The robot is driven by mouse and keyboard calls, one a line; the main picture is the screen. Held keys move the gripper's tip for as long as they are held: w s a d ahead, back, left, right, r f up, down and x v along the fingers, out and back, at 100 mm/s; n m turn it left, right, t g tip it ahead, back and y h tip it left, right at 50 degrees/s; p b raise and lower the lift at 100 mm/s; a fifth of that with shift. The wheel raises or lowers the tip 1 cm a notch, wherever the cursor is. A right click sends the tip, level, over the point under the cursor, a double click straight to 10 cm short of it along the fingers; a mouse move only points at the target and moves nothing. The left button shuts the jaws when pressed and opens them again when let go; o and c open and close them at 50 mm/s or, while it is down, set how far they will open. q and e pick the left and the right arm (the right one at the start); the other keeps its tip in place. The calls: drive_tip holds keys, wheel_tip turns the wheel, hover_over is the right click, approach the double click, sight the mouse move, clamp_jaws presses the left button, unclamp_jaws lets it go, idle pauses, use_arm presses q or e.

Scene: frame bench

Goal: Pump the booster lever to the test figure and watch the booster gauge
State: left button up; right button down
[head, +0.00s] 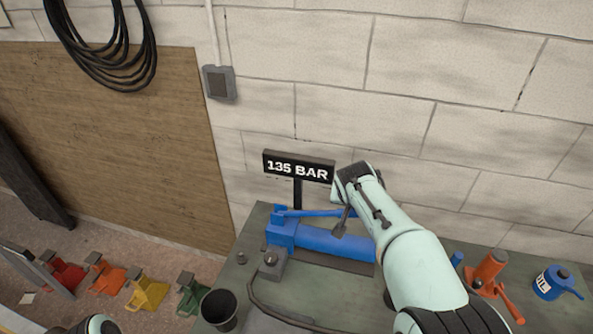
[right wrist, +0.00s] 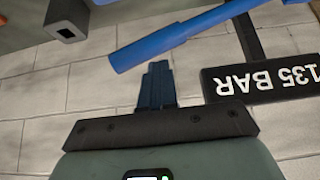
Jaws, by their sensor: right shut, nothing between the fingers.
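The blue booster (head: 325,240) lies on the bench, with its blue lever (head: 310,212) running low along its back side. The lever (right wrist: 190,35) also crosses the top of the right wrist view. A black sign (head: 298,168) reading "135 BAR" stands behind it and shows upside down in the right wrist view (right wrist: 262,80). My right gripper (head: 340,231) is above the booster, near the lever's right end. Its fingers (right wrist: 157,82) are shut and empty, just short of the lever in that view. I cannot make out a readable gauge face. My left gripper is out of view.
A grey block (head: 272,265) with a black hose sits in front of the booster, near a black cup (head: 218,309). An orange jack (head: 490,270) and blue can (head: 552,283) stand at right. Several coloured stands (head: 148,292) are on the floor. The block wall is close behind.

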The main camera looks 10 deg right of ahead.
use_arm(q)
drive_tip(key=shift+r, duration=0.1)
use_arm(e)
drive_tip(key=shift+r+p, duration=1.35)
drive_tip(key=shift+r, duration=1.25)
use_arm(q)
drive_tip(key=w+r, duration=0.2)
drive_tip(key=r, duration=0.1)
use_arm(e)
drive_tip(key=shift+f, duration=0.1)
